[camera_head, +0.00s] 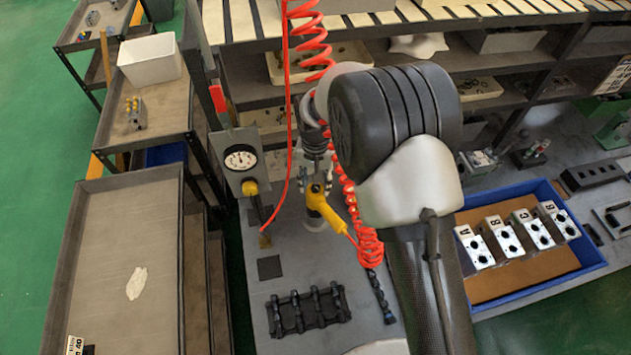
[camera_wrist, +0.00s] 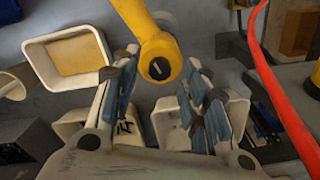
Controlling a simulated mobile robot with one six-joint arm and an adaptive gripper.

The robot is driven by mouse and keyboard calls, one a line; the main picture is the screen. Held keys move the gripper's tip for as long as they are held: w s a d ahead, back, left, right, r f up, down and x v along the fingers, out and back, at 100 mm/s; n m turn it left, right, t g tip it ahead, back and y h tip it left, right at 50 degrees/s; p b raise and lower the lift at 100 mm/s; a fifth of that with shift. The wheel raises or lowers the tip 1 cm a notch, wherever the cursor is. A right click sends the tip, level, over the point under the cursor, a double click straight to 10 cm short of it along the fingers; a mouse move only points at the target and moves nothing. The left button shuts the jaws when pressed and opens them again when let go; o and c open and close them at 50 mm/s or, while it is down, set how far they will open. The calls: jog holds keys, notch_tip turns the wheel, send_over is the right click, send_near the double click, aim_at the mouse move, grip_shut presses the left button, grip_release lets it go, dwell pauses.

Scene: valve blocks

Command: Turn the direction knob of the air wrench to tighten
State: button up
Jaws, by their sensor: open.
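The yellow air wrench (camera_head: 320,209) hangs by the red coiled hose above the grey bench in the head view. In the wrist view the yellow wrench (camera_wrist: 138,18) reaches down from the top, with its round black direction knob (camera_wrist: 159,68) facing the camera. A pale line on the knob runs slightly tilted from upright. My gripper (camera_head: 315,183) is at the wrench in the head view. In the wrist view my gripper (camera_wrist: 163,70) is open, with one finger on each side of the knob end. Whether the fingers touch the wrench cannot be told.
A pressure gauge (camera_head: 240,160) stands left of the wrench. The red coiled hose (camera_head: 362,222) hangs close by, and a red hose crosses the right of the wrist view. A blue tray (camera_head: 597,262) with valve blocks lies right. A black rack (camera_head: 307,309) lies on the bench.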

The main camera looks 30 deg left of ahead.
aim_at(315, 187)
notch_tip(315, 187, up, 11)
jog(key=shift+r, duration=0.2)
jog(key=shift+s+f, duration=0.1)
jog(key=shift+s, duration=0.05)
dwell(0.5)
